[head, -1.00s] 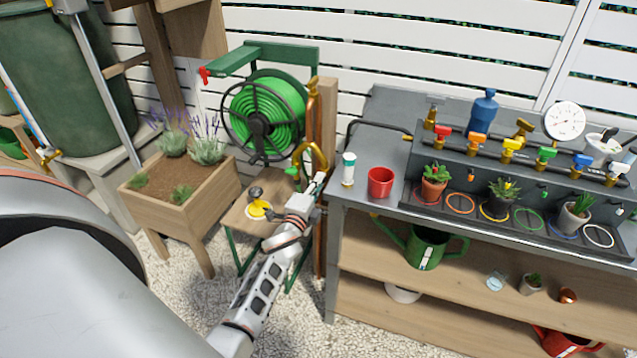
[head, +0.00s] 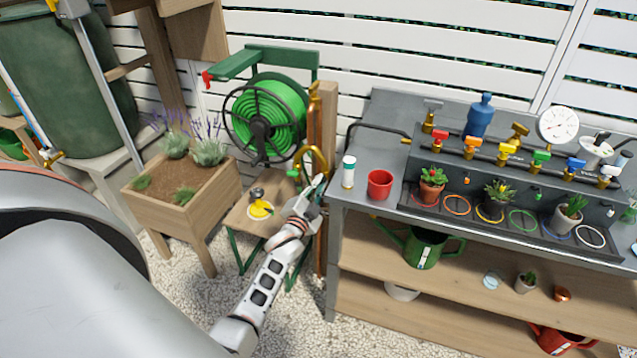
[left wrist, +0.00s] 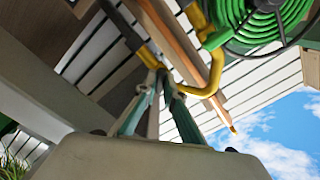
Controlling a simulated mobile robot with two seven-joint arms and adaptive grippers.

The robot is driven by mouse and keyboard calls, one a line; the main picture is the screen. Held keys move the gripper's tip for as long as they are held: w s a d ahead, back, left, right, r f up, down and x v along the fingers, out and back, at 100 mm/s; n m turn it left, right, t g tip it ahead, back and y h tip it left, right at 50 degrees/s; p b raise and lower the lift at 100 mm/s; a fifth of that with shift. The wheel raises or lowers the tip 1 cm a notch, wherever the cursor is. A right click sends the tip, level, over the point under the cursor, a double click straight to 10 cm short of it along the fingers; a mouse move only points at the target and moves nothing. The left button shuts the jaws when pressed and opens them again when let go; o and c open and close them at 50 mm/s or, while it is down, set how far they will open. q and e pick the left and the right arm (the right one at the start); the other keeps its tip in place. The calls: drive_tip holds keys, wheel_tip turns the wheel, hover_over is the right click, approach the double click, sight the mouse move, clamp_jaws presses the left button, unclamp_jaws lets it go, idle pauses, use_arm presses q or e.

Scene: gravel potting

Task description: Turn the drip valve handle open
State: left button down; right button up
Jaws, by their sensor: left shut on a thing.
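My left gripper (head: 318,182) is at the wooden post between the hose reel and the bench. It is shut at the lower end of a bent yellow-brass bar (head: 325,158), which loops above the fingers. In the left wrist view, the two fingers (left wrist: 157,82) close together at the end of this yellow bar (left wrist: 215,75). The exact part between the fingertips is hidden. Several coloured valve handles, among them a red one (head: 440,135) and a green one (head: 541,156), stand along the bench's pipe. My right gripper does not show.
The green hose reel (head: 268,112) is just behind and left of the gripper. A small wooden stand (head: 240,222) is at its left, with the planter box (head: 165,213) beyond. The grey bench (head: 350,200) is close at right, with a red cup (head: 380,184).

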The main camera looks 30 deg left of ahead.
use_arm(q)
drive_tip(key=n+p, duration=0.4)
drive_tip(key=n, duration=0.6)
idle(0.5)
drive_tip(key=c, duration=2.1)
unclamp_jaws()
drive_tip(key=shift+c, duration=0.2)
drive_tip(key=shift+s, duration=0.1)
